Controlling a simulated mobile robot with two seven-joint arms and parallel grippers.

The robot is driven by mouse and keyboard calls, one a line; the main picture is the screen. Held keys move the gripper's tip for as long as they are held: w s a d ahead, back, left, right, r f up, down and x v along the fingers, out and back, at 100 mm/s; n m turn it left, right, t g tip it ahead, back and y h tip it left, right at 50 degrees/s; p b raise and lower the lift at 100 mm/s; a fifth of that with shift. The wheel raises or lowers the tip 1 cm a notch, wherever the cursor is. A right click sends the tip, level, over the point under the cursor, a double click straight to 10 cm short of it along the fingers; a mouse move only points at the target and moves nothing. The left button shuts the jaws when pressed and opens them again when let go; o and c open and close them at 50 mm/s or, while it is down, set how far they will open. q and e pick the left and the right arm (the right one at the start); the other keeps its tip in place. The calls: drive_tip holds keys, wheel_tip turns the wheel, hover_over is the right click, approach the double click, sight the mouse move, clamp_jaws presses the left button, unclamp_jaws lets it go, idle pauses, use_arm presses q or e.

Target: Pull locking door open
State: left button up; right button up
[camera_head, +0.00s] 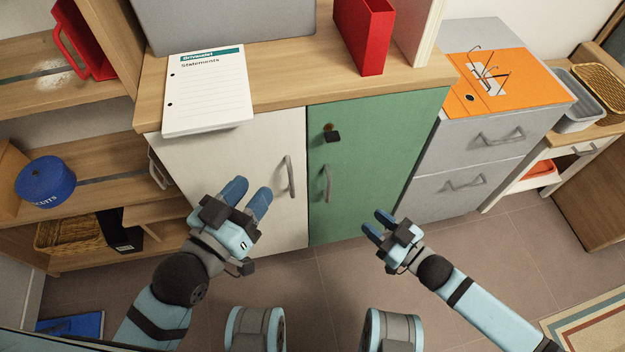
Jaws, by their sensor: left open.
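The green cabinet door (374,150) stands closed, with a dark lock or key piece (332,135) near its upper left and a grey vertical handle (326,183) below that. The white door (240,160) to its left is also closed and has its own grey handle (290,176). My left gripper (249,194) is open and empty, in front of the white door and left of its handle. My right gripper (377,224) looks open and empty, in front of the green door's lower right part. Neither gripper appears to touch a handle.
On the cabinet top (290,90) are a statements pad (208,95) and a red binder (365,35). A grey drawer unit (470,160) with an orange top stands at the right. Shelves with a blue tin (46,181) stand at the left. The floor (325,280) in front is clear.

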sight(329, 186)
use_arm(q)
drive_tip(key=shift+d+r+t+h+b, duration=0.35)
drive_tip(key=shift+r+b, duration=0.2)
drive_tip(key=shift+b, duration=0.4)
drive_tip(key=shift+d+r+t+h+b, duration=0.25)
drive_tip(key=shift+r+h+b, duration=0.25)
drive_tip(key=shift+b, duration=0.4)
use_arm(e)
drive_tip(key=shift+f+x, duration=0.2)
drive_tip(key=shift+x, duration=3.45)
drive_tip(key=shift+f+x, duration=0.2)
drive_tip(key=shift+x, duration=3.45)
clamp_jaws()
use_arm(q)
drive_tip(key=shift+r, duration=0.1)
